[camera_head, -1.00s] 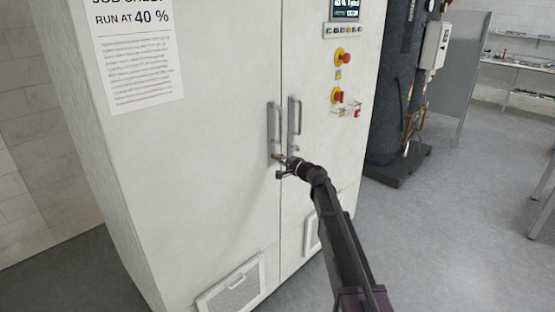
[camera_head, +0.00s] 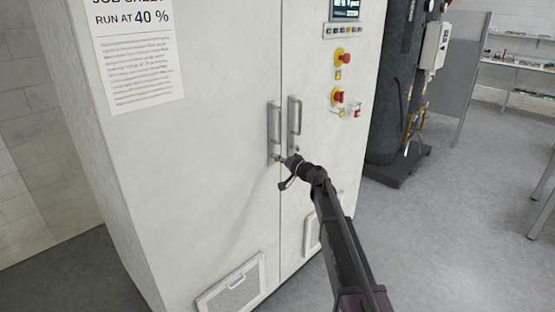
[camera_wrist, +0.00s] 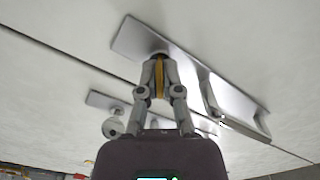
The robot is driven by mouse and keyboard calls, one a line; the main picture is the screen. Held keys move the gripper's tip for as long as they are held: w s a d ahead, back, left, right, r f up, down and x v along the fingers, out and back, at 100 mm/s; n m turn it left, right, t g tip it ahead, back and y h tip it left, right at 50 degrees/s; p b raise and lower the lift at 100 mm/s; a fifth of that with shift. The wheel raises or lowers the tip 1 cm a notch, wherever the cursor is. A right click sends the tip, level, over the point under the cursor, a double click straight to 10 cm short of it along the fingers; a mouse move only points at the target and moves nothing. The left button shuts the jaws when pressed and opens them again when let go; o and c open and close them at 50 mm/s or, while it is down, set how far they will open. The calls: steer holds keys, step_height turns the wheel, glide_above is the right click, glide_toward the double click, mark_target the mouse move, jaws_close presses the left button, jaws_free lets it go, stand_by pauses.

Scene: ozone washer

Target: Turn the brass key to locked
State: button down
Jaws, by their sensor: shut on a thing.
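The brass key (camera_wrist: 159,76) shows as a thin golden strip between my gripper's fingers in the wrist view. My gripper (camera_wrist: 159,68) is shut on it, right up against the long metal handle plate (camera_wrist: 145,38) of one cabinet door. The fingers hide most of the key and where it enters the plate. In the head view my gripper (camera_head: 283,160) is at the lower end of the left door handle (camera_head: 274,125). The key's turned position cannot be read there.
The right door handle (camera_head: 295,115) stands close beside my gripper. The white cabinet (camera_head: 215,140) fills the middle, with red buttons (camera_head: 338,97) and a small screen (camera_head: 346,8) above right. A dark tank (camera_head: 385,120) stands to the right. The floor (camera_head: 450,230) at right is clear.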

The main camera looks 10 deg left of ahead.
steer(key=n, duration=0.5)
steer(key=shift+n, duration=0.3)
steer(key=n, duration=0.4)
steer(key=shift+n, duration=0.4)
steer(key=c, duration=0.8)
jaws_free()
steer(key=shift+v, duration=5.95)
